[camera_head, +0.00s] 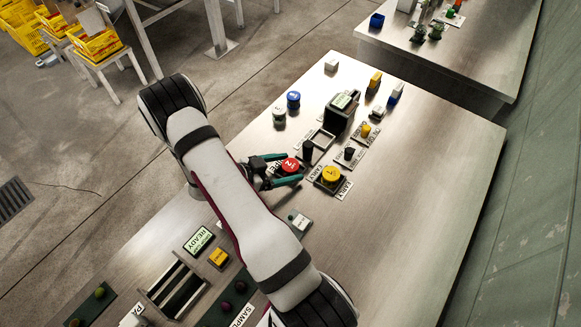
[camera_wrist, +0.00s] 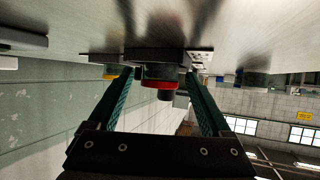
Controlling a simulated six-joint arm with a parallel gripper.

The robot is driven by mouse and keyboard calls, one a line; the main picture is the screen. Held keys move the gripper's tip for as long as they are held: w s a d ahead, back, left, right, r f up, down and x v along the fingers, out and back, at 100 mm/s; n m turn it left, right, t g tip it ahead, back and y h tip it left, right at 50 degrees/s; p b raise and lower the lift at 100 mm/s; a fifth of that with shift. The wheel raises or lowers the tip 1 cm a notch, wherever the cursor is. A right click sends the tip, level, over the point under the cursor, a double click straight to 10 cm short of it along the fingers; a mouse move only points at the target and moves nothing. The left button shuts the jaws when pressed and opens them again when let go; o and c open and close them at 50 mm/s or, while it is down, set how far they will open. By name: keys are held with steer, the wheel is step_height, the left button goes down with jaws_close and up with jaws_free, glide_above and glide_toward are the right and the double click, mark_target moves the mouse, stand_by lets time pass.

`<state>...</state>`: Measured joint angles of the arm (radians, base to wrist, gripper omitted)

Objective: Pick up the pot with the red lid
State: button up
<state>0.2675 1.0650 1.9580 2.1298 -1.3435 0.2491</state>
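The pot with the red lid (camera_head: 291,165) stands on the table near its middle, with a white mark on the lid. In the wrist view, which shows the scene upside down, its red lid (camera_wrist: 158,84) and a darker body show between my two fingers. My gripper (camera_head: 281,170) has teal fingers, one on each side of the pot. In the wrist view my gripper (camera_wrist: 160,75) is open, and narrow gaps seem to show beside the pot. Whether a finger touches it I cannot tell.
A yellow-lidded pot (camera_head: 331,174) stands close to the right of the red one. A blue-lidded pot (camera_head: 293,98) and a pale-lidded pot (camera_head: 278,115) stand farther back. A dark device with a screen (camera_head: 343,103) stands behind. The table's right side is clear.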

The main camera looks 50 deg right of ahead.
jaws_close()
